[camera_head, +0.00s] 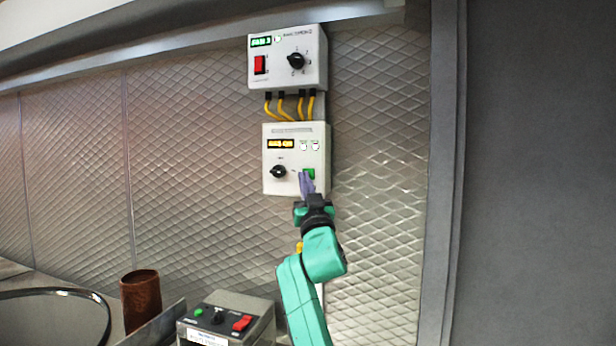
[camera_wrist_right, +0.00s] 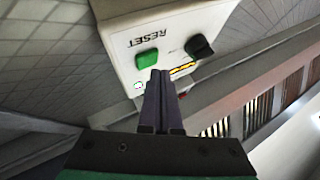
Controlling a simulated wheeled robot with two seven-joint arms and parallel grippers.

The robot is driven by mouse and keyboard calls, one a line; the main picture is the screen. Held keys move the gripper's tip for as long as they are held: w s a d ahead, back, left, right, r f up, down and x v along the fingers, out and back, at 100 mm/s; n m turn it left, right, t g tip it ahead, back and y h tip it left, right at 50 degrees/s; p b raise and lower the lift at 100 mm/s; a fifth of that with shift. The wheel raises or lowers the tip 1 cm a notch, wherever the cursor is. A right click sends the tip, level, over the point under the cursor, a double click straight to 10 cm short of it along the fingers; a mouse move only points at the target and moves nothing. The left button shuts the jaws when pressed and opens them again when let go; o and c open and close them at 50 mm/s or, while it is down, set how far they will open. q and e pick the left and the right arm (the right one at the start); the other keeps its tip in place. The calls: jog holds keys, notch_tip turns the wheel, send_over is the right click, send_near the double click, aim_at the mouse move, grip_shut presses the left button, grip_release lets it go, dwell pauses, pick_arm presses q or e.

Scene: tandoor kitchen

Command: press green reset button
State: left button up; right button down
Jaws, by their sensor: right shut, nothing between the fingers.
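The green reset button (camera_head: 310,173) is at the lower right of the lower white control box (camera_head: 295,187) on the wall. In the right wrist view the green button (camera_wrist_right: 147,58) sits beside the upside-down word RESET, with a black knob (camera_wrist_right: 199,46) to its right. My right gripper (camera_head: 306,178) is shut and empty, its fingers pointing up at the box front, just left of and below the button. In the right wrist view the fingertips (camera_wrist_right: 160,74) appear just below the button; I cannot tell whether they touch the box. My left gripper is not in view.
An upper control box (camera_head: 288,75) with a red switch is joined by yellow cables (camera_head: 290,106). A grey box (camera_head: 227,319) with a red switch stands at the bottom, beside a brown cylinder (camera_head: 141,301) and a round dark rim (camera_head: 55,292). The wall right of the boxes is clear.

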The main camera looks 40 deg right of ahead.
jog(key=a, duration=0.1)
jog(key=s+a, duration=0.1)
jog(key=a, duration=0.1)
jog(key=s+a, duration=0.1)
jog(key=shift+s+a+b, duration=0.15)
jog(key=shift+a+b, duration=0.15)
jog(key=shift+b, duration=0.1)
dwell(0.8)
